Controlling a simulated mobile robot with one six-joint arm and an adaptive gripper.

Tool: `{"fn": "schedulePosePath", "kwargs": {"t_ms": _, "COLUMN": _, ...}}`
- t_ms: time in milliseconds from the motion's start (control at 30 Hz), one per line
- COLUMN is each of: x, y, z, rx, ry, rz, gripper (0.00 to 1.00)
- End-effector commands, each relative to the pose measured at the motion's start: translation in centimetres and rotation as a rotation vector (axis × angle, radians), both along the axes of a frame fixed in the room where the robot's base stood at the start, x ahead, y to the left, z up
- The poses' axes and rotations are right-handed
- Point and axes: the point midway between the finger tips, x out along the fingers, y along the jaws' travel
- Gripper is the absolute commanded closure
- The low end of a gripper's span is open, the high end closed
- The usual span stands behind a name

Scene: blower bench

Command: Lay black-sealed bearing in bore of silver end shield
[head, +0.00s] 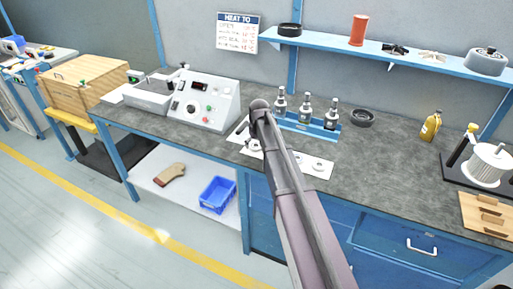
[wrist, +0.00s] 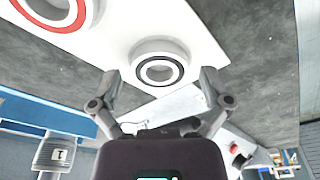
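In the wrist view, a bearing with a black seal ring (wrist: 160,68) lies on a white mat (wrist: 120,24). My gripper (wrist: 158,88) is open, with one finger on each side just short of this bearing. I cannot tell whether either finger touches it. A bearing with a red seal ring (wrist: 60,12) lies farther left on the mat, cut by the picture edge. In the head view, my arm hides the gripper and part of the white mat (head: 322,173). I cannot clearly make out the silver end shield in either view.
A blue rack with several upright holders (head: 306,110) stands behind the mat. A dark ring (head: 363,117) lies to its right, and a yellow bottle (head: 431,125) stands farther right. A control box (head: 204,102) stands left. Bare worktop (head: 385,165) lies between mat and bottle.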

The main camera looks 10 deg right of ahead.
Motion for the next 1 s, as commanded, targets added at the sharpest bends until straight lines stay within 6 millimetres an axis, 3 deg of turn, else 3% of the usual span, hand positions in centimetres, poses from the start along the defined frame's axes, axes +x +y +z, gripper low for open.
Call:
{"fn": "schedulePosePath", "kwargs": {"t_ms": 33, "x": 0.0, "y": 0.0, "z": 0.0, "rx": 0.0, "ry": 0.0, "rz": 0.0, "gripper": 0.27}}
{"fn": "schedulePosePath", "kwargs": {"t_ms": 233, "x": 0.0, "y": 0.0, "z": 0.0, "rx": 0.0, "ry": 0.0, "rz": 0.0, "gripper": 0.85}}
{"fn": "schedulePosePath", "kwargs": {"t_ms": 667, "x": 0.0, "y": 0.0, "z": 0.2, "rx": 0.0, "ry": 0.0, "rz": 0.0, "gripper": 0.85}}
{"fn": "schedulePosePath", "kwargs": {"t_ms": 1000, "x": 0.0, "y": 0.0, "z": 2.2, "rx": 0.0, "ry": 0.0, "rz": -0.001, "gripper": 0.85}}
